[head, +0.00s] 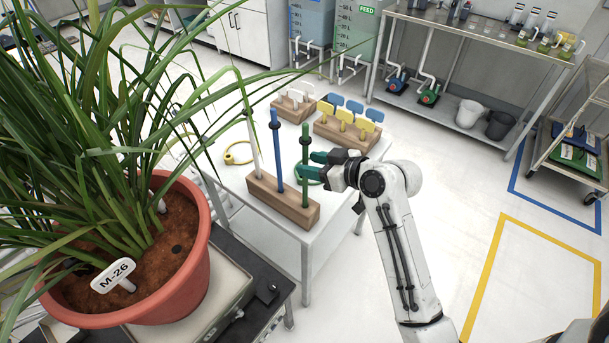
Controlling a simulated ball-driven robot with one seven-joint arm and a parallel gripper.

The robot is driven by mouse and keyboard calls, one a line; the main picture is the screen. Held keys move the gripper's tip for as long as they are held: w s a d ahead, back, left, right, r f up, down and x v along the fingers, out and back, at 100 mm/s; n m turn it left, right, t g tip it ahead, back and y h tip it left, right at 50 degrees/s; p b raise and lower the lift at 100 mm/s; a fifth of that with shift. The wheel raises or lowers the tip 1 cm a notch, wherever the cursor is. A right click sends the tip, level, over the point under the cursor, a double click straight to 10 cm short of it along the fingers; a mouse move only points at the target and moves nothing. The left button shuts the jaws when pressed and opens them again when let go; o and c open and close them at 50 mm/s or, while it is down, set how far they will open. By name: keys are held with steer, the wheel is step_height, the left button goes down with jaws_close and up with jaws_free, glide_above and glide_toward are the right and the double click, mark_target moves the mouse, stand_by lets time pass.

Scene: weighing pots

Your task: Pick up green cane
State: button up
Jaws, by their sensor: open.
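The green cane (306,170) stands upright in a wooden block (277,203) on a white table, at the block's right end. It has a dark collar partway up. A blue cane (276,150) and a white cane (252,147) stand in the same block to its left.
A large potted plant (190,285) labelled M-26 fills the left, its leaves reaching over the table. Wooden blocks with yellow and blue tags (347,130) and white tags (294,106) stand behind the canes. A yellow ring (238,153) lies on the table's left.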

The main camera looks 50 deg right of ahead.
steer(key=p+x, duration=0.1)
steer(key=x, duration=0.3)
steer(key=shift+w, duration=0.35)
steer(key=shift+c, duration=0.3)
jaws_close()
